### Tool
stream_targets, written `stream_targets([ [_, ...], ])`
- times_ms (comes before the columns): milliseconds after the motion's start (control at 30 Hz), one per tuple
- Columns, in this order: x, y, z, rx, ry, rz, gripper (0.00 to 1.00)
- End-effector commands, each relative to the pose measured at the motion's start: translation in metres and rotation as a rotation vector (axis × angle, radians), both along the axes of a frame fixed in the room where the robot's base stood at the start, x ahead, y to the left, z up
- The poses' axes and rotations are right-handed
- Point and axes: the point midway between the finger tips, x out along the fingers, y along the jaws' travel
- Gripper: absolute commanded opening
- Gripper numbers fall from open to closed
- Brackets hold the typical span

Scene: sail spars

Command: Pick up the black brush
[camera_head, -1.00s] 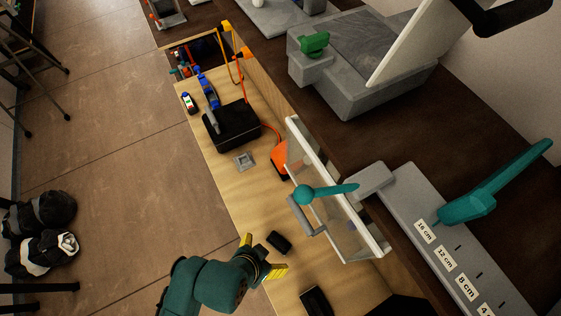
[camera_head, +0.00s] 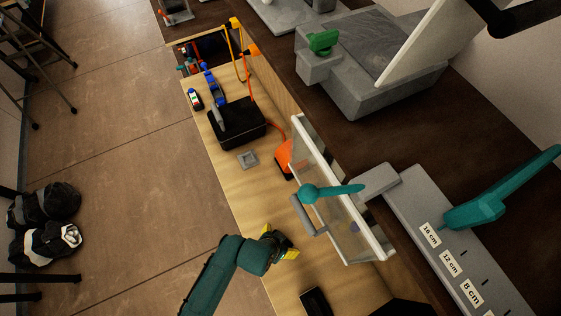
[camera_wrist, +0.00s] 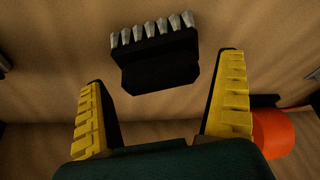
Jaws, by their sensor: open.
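The black brush (camera_wrist: 160,62) lies on the light wooden bench in the wrist view, with a row of pale bristle tufts along its far edge. My gripper (camera_wrist: 163,100) has its two yellow ridged fingers apart. The brush is beyond the fingertips, roughly centred between them, and nothing is between the fingers. In the head view my gripper (camera_head: 284,244) is over the front part of the bench, and it hides the brush there.
The wooden bench (camera_head: 235,185) carries a black box (camera_head: 238,126), a small grey square piece (camera_head: 247,159) and an orange thing (camera_head: 283,158). A clear panel with a handle (camera_head: 335,190) stands right of my gripper. A dark object (camera_head: 315,301) lies near the front.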

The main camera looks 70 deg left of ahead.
Motion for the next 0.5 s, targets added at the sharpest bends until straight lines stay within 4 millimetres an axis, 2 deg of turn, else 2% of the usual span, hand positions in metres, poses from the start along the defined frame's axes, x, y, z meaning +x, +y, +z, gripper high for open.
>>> stream_targets([
  [167,0.0001,0.0002,0.0003,0.001,-0.001,0.0,0.98],
  [400,0.0,0.0002,0.0006,0.001,-0.001,0.0,0.52],
  [467,0.0,0.0003,0.0006,0.001,-0.001,0.0,0.41],
  [500,0.0,0.0002,0.0007,0.001,-0.001,0.0,0.38],
])
